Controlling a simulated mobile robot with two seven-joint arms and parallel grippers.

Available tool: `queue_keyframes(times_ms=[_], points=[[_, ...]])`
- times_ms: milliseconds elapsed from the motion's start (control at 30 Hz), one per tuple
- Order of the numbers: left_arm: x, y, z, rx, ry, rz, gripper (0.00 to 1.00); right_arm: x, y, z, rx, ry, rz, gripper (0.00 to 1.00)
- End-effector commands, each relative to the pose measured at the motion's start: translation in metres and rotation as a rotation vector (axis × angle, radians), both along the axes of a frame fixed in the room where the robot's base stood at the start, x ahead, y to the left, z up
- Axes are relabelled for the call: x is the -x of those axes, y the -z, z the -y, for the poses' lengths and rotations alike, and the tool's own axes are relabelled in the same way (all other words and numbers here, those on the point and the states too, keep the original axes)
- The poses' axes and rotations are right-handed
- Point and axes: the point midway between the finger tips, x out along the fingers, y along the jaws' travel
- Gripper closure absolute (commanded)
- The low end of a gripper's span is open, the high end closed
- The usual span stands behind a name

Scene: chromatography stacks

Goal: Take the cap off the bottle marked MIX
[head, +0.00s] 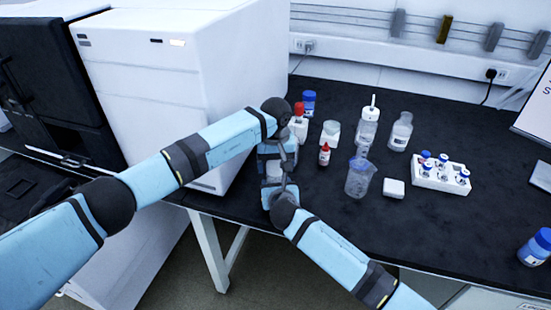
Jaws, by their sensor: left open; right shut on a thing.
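My two arms meet at the left end of the black bench, beside the white instrument. My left gripper (273,156) is open and points down there, mostly hidden by its own wrist. My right gripper (276,184) is just in front of it, shut on a small white object (274,168) that my arms partly cover. I cannot tell whether this is a bottle or a cap. No MIX label is legible. Candidate bottles are a blue-capped one (309,103), a red-capped one (299,123), a small red-topped one (324,154) and a blue-capped one (536,247) at the far right.
A white jar (330,134), wash bottle (367,132), clear bottle (401,133), beaker (359,179) and white block (394,188) stand right of my grippers. A white rack (430,178) holds several blue-capped vials. The white instrument (200,80) is close on the left.

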Motion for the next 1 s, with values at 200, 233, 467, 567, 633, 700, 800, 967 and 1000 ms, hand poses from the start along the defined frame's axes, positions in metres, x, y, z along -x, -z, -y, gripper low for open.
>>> queue_keyframes(times_ms=[200, 233, 467, 567, 633, 700, 800, 967, 1000], points=[[-0.0002, -0.0002, 0.0000, 0.000, 0.000, 0.000, 0.32, 0.0000, 0.0000, -0.0001, 0.000, 0.000, 0.000, 1.00], [-0.0002, -0.0002, 0.0000, 0.000, -0.001, 0.000, 0.39, 0.0000, 0.0000, -0.0001, 0.000, 0.000, 0.000, 1.00], [-0.0003, -0.0004, -0.0001, 0.000, -0.005, 0.001, 0.74, 0.0000, 0.0000, -0.0001, 0.000, 0.000, 0.000, 1.00], [-0.0006, -0.0007, -0.0004, 0.000, -0.067, 0.002, 0.74, 0.0000, 0.0000, -0.0001, 0.000, 0.000, 0.000, 1.00], [-0.0007, -0.0010, -0.0008, -0.001, -0.167, 0.002, 0.74, 0.0000, 0.0000, -0.0001, 0.000, 0.000, 0.000, 1.00], [-0.0011, -0.0014, -0.0009, 0.000, -0.303, 0.003, 0.74, 0.0000, 0.0000, -0.0001, 0.000, 0.000, 0.000, 1.00], [-0.0006, -0.0010, -0.0008, -0.002, -0.511, 0.002, 0.74, 0.0000, 0.0000, -0.0001, 0.000, 0.000, 0.000, 1.00], [-0.0006, -0.0013, -0.0004, -0.001, -0.774, 0.002, 0.74, 0.0000, 0.0001, 0.0000, 0.000, 0.000, 0.000, 1.00], [-0.0006, -0.0013, -0.0003, -0.001, -0.817, 0.001, 0.74, 0.0000, 0.0001, 0.0000, 0.000, 0.000, 0.000, 1.00]])
